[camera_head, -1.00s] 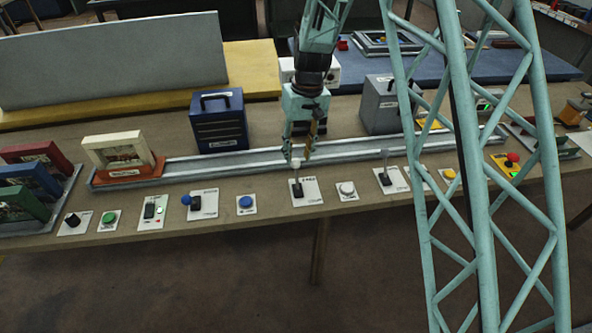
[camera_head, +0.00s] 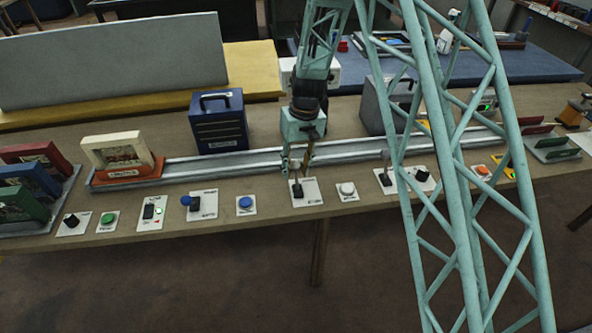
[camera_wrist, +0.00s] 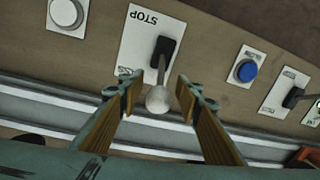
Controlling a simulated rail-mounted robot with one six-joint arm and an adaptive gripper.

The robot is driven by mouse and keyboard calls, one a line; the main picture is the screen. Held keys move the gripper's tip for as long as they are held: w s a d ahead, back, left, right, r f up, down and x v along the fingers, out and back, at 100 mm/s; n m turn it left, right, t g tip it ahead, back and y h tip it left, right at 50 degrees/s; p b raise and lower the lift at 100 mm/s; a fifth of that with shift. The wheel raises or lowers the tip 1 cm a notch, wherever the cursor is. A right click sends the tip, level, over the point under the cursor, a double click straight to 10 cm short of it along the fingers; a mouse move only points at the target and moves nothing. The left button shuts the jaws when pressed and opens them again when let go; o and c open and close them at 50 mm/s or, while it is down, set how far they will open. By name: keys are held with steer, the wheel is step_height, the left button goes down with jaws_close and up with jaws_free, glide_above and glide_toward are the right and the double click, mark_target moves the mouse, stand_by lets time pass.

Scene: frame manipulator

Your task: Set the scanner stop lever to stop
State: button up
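The lever's white plate (camera_head: 311,191) lies on the front part of the bench. In the wrist view the plate (camera_wrist: 137,40) reads STOP at its far end, with a smaller label at the rail end. The lever has a black base (camera_wrist: 164,50) and a pale round knob (camera_wrist: 157,100). It appears to lean from the base toward the rail end, away from STOP. My gripper (camera_head: 301,167) is over the lever, pointing down. In the wrist view my gripper (camera_wrist: 158,96) is open, its wood-faced fingers on either side of the knob with gaps at both sides.
A white button (camera_head: 347,190) and a blue button (camera_head: 245,204) flank the plate. Another lever plate (camera_head: 394,184) is farther right. A metal rail (camera_head: 220,165) runs behind the controls. A blue case (camera_head: 218,121) and a grey case (camera_head: 378,106) stand behind the rail.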

jaws_close()
